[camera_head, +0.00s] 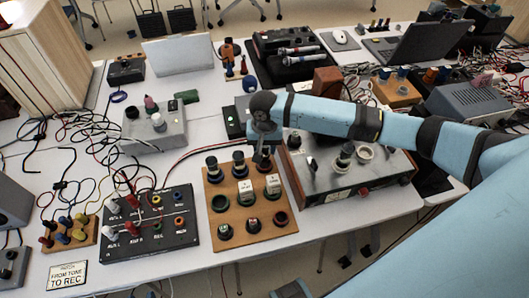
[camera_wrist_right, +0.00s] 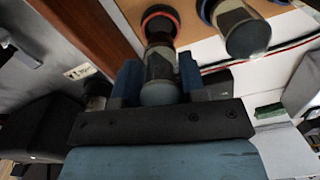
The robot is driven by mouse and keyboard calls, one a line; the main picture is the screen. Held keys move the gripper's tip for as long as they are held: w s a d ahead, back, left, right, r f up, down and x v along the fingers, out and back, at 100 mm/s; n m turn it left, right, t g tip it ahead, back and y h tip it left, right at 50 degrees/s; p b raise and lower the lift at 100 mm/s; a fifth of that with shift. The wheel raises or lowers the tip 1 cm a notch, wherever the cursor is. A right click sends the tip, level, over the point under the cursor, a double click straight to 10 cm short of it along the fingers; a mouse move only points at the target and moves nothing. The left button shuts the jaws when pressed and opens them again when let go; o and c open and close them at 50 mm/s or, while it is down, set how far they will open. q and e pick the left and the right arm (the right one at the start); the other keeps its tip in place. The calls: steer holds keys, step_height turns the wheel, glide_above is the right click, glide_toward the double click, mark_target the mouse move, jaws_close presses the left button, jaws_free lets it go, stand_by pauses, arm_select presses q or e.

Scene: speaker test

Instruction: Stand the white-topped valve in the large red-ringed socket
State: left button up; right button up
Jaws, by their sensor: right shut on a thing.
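My right gripper (camera_head: 263,152) is over the back right corner of the wooden socket board (camera_head: 234,215). In the wrist view its blue fingers (camera_wrist_right: 160,80) are shut on a valve (camera_wrist_right: 160,93) with a pale grey, rounded top. The valve's dark base points at a red-ringed socket (camera_wrist_right: 160,17). Whether the base is seated in the ring or just above it, I cannot tell. In the head view the gripper mostly hides this valve. My left gripper is not in view.
White-sided blocks (camera_head: 245,191) stand in the middle row. A metal-topped wooden instrument (camera_head: 330,185) stands close on the right. A black panel (camera_head: 152,224) with plugs lies left.

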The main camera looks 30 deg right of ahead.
step_height(320, 180, down, 3)
steer(key=shift+f, duration=0.1)
stand_by(0.3)
steer(key=shift+f, duration=0.15)
steer(key=o, duration=1)
steer(key=shift+f, duration=0.1)
